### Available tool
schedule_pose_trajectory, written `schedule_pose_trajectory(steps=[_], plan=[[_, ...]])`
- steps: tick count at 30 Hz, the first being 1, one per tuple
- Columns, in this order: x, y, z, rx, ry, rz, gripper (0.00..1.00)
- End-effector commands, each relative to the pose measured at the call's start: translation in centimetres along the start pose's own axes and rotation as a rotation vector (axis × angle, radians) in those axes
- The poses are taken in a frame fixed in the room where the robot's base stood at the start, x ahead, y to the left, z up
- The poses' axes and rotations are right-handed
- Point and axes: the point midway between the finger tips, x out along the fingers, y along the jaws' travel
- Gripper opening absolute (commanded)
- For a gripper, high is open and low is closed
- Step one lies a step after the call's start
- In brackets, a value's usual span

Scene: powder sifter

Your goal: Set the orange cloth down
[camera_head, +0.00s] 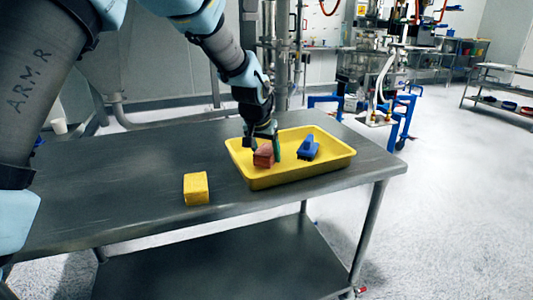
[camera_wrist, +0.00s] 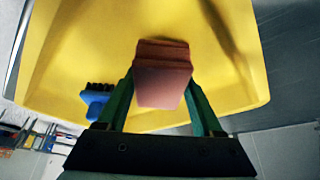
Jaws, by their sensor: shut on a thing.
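The orange cloth (camera_head: 263,156) looks like a folded, reddish block with stacked layers. In the wrist view the cloth (camera_wrist: 162,75) sits between the two green fingers of my gripper (camera_wrist: 160,88). My gripper (camera_head: 263,138) is shut on it, pointing down over the left part of the yellow tray (camera_head: 262,181). The tray's floor (camera_wrist: 75,55) fills much of the wrist view behind the cloth. Whether the cloth touches the tray floor I cannot tell.
A blue brush (camera_head: 308,148) with dark bristles lies in the tray, right of the cloth. A yellow block (camera_head: 196,189) stands on the grey metal table (camera_head: 110,195), left of the tray. The tray is near the table's right end.

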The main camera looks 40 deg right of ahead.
Motion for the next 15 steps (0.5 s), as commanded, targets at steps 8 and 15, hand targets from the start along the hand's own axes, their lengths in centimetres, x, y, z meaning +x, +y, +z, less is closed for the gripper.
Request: schedule_pose_trajectory(steps=[8, 15], plan=[[0.71, -0.01, 0.32, 0.0, 0.001, 0.0, 0.0], [0.93, -0.03, 0.41, 0.0, 0.001, 0.0, 0.78]])
